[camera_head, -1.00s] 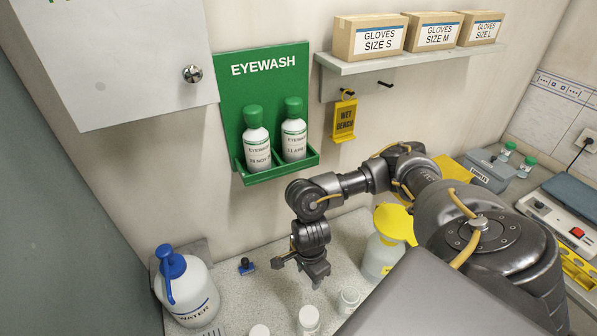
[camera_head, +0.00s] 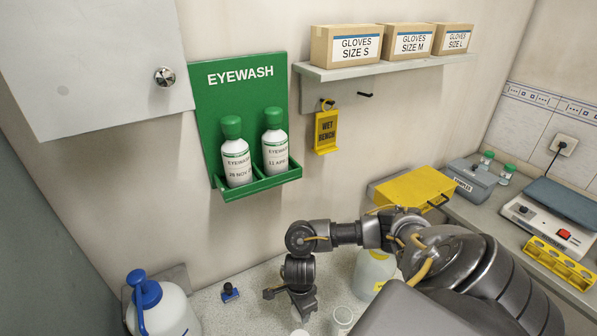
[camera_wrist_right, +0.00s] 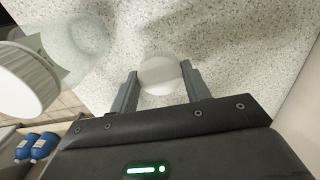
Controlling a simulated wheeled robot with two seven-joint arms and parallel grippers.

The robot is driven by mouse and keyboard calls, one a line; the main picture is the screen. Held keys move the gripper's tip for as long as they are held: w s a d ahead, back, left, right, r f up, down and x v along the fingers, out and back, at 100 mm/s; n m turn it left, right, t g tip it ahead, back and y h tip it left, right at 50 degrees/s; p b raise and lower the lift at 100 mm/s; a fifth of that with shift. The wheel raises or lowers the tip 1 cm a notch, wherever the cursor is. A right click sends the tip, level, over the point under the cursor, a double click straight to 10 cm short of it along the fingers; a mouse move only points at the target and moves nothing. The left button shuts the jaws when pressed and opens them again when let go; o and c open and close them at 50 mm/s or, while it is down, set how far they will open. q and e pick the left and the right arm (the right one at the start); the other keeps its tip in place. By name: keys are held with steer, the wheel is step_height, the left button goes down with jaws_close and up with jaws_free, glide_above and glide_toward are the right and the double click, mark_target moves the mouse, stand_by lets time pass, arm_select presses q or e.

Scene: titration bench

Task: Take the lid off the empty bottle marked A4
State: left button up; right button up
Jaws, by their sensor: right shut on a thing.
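My right gripper (camera_head: 302,312) reaches down to the bench in the head view. In the right wrist view its two fingers (camera_wrist_right: 159,88) stand on either side of a round white lid (camera_wrist_right: 160,74) and are shut on it. The bottle under this lid is mostly hidden, and no A4 mark can be read. A second clear bottle (camera_wrist_right: 88,48) with a ridged white lid (camera_wrist_right: 24,82) shows at the left of the wrist view. A white-topped bottle (camera_head: 341,320) shows beside the gripper in the head view. My left gripper is not in view.
A white water bottle (camera_head: 165,312) with a blue top and a small blue item (camera_head: 229,292) stand left of the gripper. A bottle (camera_head: 372,275) stands behind my arm. A green eyewash holder (camera_head: 258,188) hangs on the wall. A yellow box (camera_head: 415,188) is farther right.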

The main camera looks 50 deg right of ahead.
steer(key=shift+s+f, duration=0.1)
steer(key=shift+f, duration=2)
steer(key=shift+f, duration=0.15)
steer(key=o, duration=1.1)
